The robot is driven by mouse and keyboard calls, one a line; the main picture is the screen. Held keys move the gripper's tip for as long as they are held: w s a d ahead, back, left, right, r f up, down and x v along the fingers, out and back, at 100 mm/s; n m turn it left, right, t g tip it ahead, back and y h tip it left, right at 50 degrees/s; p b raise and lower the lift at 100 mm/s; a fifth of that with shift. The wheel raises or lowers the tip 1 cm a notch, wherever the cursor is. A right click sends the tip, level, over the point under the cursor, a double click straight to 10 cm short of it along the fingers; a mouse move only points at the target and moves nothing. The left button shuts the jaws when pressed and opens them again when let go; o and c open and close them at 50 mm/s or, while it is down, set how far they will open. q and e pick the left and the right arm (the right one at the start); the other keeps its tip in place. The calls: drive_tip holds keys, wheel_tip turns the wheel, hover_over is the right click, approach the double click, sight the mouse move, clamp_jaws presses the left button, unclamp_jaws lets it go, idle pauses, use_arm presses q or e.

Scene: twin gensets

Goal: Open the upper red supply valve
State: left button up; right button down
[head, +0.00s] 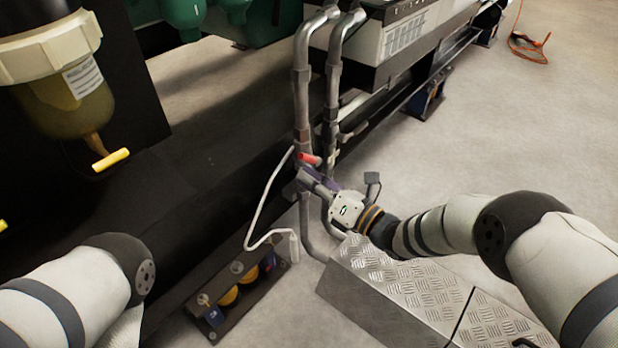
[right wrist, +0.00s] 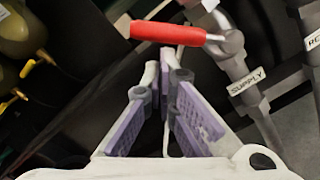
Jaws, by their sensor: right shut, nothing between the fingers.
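The red supply valve handle (head: 310,159) sits on the left of two upright grey pipes in the head view. In the right wrist view the red handle (right wrist: 167,33) lies nearly level and sticks out to the left of its pipe, across the pipe's line. A tag reading SUPPLY (right wrist: 247,82) is on that pipe. My right gripper (head: 308,178) is just below the handle. Its purple-padded fingers (right wrist: 166,66) are shut and empty, tips close to the handle's underside; I cannot tell whether they touch. My left gripper is out of view; only left arm links show.
A bent white crank (head: 258,205) hangs left of the pipes. A tread-plate step (head: 395,285) lies below my right arm. A filter bowl with a yellow lever (head: 110,160) is at left. A second tagged pipe (right wrist: 313,40) is at the right wrist view's edge. Floor at right is open.

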sight(317, 159)
drive_tip(key=shift+r+m, duration=0.25)
drive_tip(key=shift+m, duration=0.15)
drive_tip(key=shift+w+d+r+m, duration=0.1)
drive_tip(key=shift+w+r+m, duration=0.05)
drive_tip(key=shift+r+m, duration=0.15)
drive_tip(key=r+m, duration=0.1)
drive_tip(key=m, duration=0.1)
drive_tip(key=w+d+r+m, duration=0.1)
drive_tip(key=m, duration=0.1)
drive_tip(key=w+r+m+p, duration=0.1)
drive_tip(key=m, duration=0.1)
drive_tip(key=shift+w+d, duration=0.15)
drive_tip(key=shift+d, duration=0.2)
drive_tip(key=shift+w+r, duration=0.1)
idle(0.3)
